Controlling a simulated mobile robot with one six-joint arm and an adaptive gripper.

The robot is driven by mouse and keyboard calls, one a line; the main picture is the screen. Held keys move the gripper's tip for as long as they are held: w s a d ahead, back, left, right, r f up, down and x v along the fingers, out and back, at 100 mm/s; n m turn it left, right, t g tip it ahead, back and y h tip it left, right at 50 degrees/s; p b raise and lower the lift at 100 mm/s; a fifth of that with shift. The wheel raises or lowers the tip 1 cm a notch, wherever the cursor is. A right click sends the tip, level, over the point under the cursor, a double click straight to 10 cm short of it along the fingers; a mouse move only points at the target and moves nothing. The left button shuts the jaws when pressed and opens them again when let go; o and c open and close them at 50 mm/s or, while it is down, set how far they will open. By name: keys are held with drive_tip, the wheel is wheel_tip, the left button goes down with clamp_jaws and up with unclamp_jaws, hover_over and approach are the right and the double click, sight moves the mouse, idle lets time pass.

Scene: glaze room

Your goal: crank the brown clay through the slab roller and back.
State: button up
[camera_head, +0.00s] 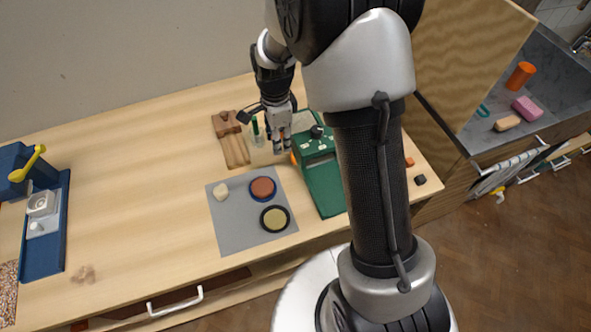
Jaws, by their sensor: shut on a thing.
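The green slab roller (322,188) stands at the right of the wooden bench, partly hidden behind my arm. It has a boxy upper part with a dark knob on top and a long green bed toward the front edge. An orange part of its crank handle (293,158) shows on its left side. My gripper (281,150) points down beside that side, with its fingers shut at the handle. The fingers hide most of the grip. I cannot make out the brown clay on the visible part of the roller bed.
A grey mat (228,228) holds a reddish-brown disc (262,188), a yellowish disc (275,218) and a pale lump (221,191). A wooden tool block (235,150) and a green bottle (255,127) stand close left of my gripper. A blue machine (48,225) is far left; the bench between is mostly clear.

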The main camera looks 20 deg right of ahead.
drive_tip(key=shift+s+f, duration=0.2)
drive_tip(key=shift+s, duration=0.3)
drive_tip(key=shift+s+r+p, duration=0.15)
drive_tip(key=shift+s+r, duration=0.2)
drive_tip(key=shift+s, duration=0.25)
drive_tip(key=shift+s+r+p, duration=0.15)
drive_tip(key=shift+s+r, duration=0.15)
drive_tip(key=shift+s, duration=0.25)
drive_tip(key=shift+s, duration=0.1)
drive_tip(key=shift+s, duration=1.3)
